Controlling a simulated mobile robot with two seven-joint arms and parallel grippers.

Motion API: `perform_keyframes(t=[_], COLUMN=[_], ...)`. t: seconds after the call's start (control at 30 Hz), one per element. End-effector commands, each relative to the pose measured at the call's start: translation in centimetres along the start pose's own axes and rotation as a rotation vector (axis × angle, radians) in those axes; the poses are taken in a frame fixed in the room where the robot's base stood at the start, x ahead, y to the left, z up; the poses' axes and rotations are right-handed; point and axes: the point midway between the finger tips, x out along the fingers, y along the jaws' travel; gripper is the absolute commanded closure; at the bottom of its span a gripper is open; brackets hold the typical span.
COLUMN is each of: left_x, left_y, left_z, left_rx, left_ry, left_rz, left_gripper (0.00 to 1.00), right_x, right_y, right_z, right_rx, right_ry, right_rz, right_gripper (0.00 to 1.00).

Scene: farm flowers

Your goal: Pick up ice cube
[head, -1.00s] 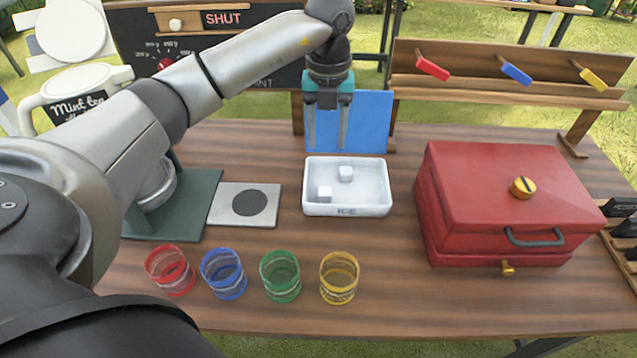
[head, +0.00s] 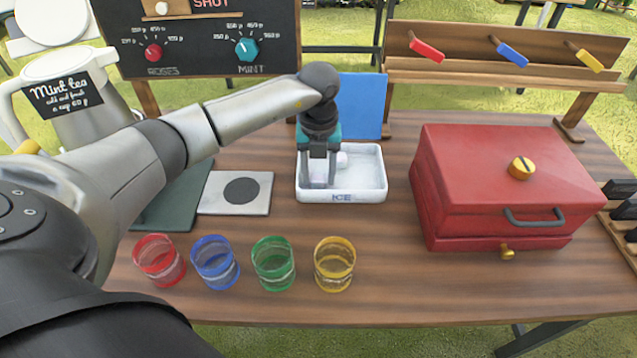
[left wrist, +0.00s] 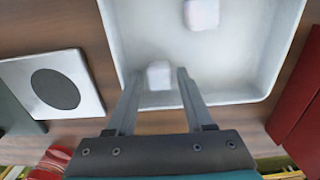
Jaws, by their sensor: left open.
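A white tray (head: 366,190) marked ICE stands on the wooden table and holds two white ice cubes. My left gripper (head: 318,182) points down into the left part of the tray, its fingers open. The near ice cube (head: 319,181) lies between the fingertips; in the left wrist view this cube (left wrist: 159,75) shows a gap to each finger. My right gripper is not in view.
A red box (head: 480,185) stands to the right of the tray. A pale plate with a dark disc (head: 241,191) lies to the left. Red (head: 159,260), blue (head: 215,262), green (head: 273,263) and yellow (head: 335,264) glasses stand in front. A blue panel (head: 362,106) is behind.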

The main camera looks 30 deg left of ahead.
Motion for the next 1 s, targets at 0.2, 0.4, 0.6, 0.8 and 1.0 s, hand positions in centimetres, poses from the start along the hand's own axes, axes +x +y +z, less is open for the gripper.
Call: perform_keyframes(t=[0.2, 0.4, 0.6, 0.8, 1.0], left_x=[0.65, 0.61, 0.60, 0.59, 0.58], left_y=[0.04, 0.04, 0.04, 0.04, 0.04], left_z=[0.03, 0.03, 0.03, 0.04, 0.04], left_rx=[0.000, 0.000, 0.000, 0.000, 0.000], left_ry=[-0.001, -0.001, -0.001, -0.001, -0.001], left_rz=[0.001, 0.001, 0.001, 0.001, 0.001], left_gripper=[0.47, 0.63, 0.86, 1.00, 1.00], right_x=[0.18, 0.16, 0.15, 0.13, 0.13], right_y=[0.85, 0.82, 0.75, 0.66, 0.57], right_z=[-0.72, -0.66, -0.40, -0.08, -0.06], right_rx=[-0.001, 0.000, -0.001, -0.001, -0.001], right_ry=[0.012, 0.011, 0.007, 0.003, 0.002], right_rz=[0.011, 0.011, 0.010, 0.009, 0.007], right_gripper=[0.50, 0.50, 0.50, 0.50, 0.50])
